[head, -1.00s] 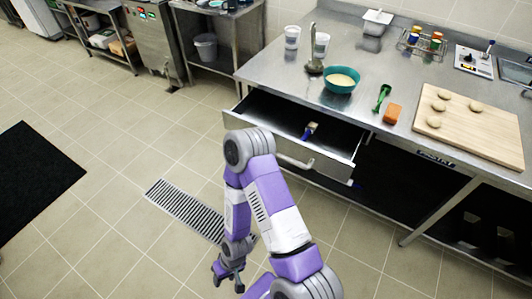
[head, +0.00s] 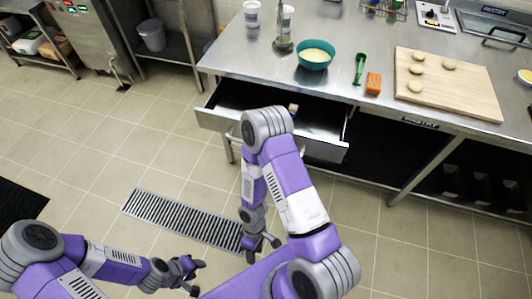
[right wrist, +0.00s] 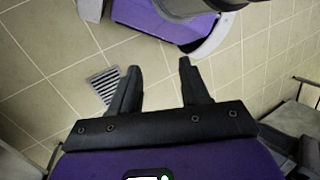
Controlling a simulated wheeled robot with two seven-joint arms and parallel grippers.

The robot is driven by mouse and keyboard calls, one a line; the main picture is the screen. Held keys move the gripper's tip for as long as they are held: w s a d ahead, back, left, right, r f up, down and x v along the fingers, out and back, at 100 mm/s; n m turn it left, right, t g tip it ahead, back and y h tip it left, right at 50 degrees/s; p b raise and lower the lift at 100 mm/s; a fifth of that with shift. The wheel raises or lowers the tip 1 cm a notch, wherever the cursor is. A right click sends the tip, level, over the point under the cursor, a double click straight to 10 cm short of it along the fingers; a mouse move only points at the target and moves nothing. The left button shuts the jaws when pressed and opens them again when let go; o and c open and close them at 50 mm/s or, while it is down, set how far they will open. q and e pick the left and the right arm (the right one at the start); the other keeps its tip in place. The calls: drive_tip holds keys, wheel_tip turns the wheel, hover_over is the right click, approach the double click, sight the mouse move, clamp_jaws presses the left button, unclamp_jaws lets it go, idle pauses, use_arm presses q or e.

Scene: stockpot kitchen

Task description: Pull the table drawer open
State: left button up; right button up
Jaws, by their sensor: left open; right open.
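The table drawer (head: 325,151) is pulled out from under the steel table's front edge, its inside showing. My right arm crosses in front of it and hides the middle of its front and its handle. A small pale-tipped item (head: 293,107) shows inside, mostly hidden. My right gripper (head: 262,244) is low over the floor, in front of and below the drawer, apart from it. In the right wrist view its two fingers (right wrist: 159,68) are spread and empty. My left gripper (head: 188,277) is open and empty at the lower left, over the floor, away from the drawer.
On the steel table (head: 235,56) stand a teal bowl (head: 314,57), a green scoop (head: 360,68), an orange block (head: 373,84) and a wooden board (head: 450,92) with dough pieces. A floor grate (head: 175,217) lies below.

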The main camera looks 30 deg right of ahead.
drive_tip(key=s+d+f+n+g+h+b, duration=0.1)
drive_tip(key=s+d+n+g+h+b, duration=0.15)
drive_tip(key=d+n+h, duration=0.9)
drive_tip(key=w+d+r+n+t+h, duration=0.2)
drive_tip(key=w+d+n+t+h, duration=0.2)
drive_tip(key=w+d+n, duration=0.55)
drive_tip(key=w+a+r+n+t+h+b, duration=0.1)
drive_tip(key=w+a+r+n+t, duration=0.3)
drive_tip(key=w+n+t, duration=0.4)
drive_tip(key=w+a+r+n+t+h+b, duration=0.1)
drive_tip(key=w+a+r+n+t, duration=0.25)
drive_tip(key=w+n+t, duration=0.45)
drive_tip(key=r+b+x, duration=0.1)
drive_tip(key=x, duration=0.6)
drive_tip(key=shift+s+d, duration=0.15)
drive_tip(key=shift+d, duration=0.2)
